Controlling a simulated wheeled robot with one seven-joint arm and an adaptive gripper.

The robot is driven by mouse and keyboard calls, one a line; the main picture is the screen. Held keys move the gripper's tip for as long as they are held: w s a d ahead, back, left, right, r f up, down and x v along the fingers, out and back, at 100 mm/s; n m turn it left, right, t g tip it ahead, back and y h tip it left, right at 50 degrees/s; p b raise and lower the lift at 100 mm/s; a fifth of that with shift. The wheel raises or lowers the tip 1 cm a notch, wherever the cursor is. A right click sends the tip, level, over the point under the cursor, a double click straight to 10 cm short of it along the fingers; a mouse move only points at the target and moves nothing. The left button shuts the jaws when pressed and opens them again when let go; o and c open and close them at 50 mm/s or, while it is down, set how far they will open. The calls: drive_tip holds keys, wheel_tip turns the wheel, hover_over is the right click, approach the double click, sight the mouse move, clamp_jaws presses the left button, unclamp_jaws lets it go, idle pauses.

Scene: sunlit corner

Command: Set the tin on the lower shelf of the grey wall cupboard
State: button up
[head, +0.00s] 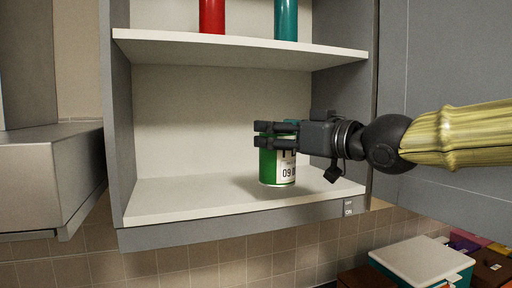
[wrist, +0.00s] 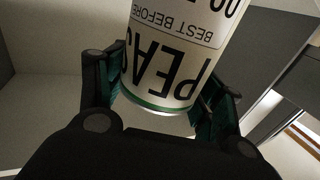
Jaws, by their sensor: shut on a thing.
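A green tin (head: 278,170) with a white label stands upright inside the grey wall cupboard (head: 119,120), at or just over the lower shelf (head: 200,195); I cannot tell whether its base touches. My gripper (head: 277,134) reaches in from the right and is shut around the tin's upper part. In the wrist view the tin (wrist: 180,60) is between the two fingers (wrist: 162,88), its label reading upside down. The fingers and palm hide part of the tin's top.
A red can (head: 212,17) and a teal can (head: 286,19) stand on the upper shelf (head: 240,46). A grey door (head: 445,60) is open at the right. A metal hood (head: 50,180) is at the left. The lower shelf left of the tin is bare. Boxes (head: 422,260) sit below right.

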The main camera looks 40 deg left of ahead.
drive_tip(key=w+a+f+p, duration=0.1)
drive_tip(key=a+f+p, duration=0.2)
drive_tip(key=a, duration=0.5)
drive_tip(key=shift+w+a+f+p, duration=0.15)
drive_tip(key=shift+w+f+p, duration=0.25)
drive_tip(key=shift+f, duration=0.15)
drive_tip(key=shift+f, duration=0.1)
drive_tip(key=o, duration=1.5)
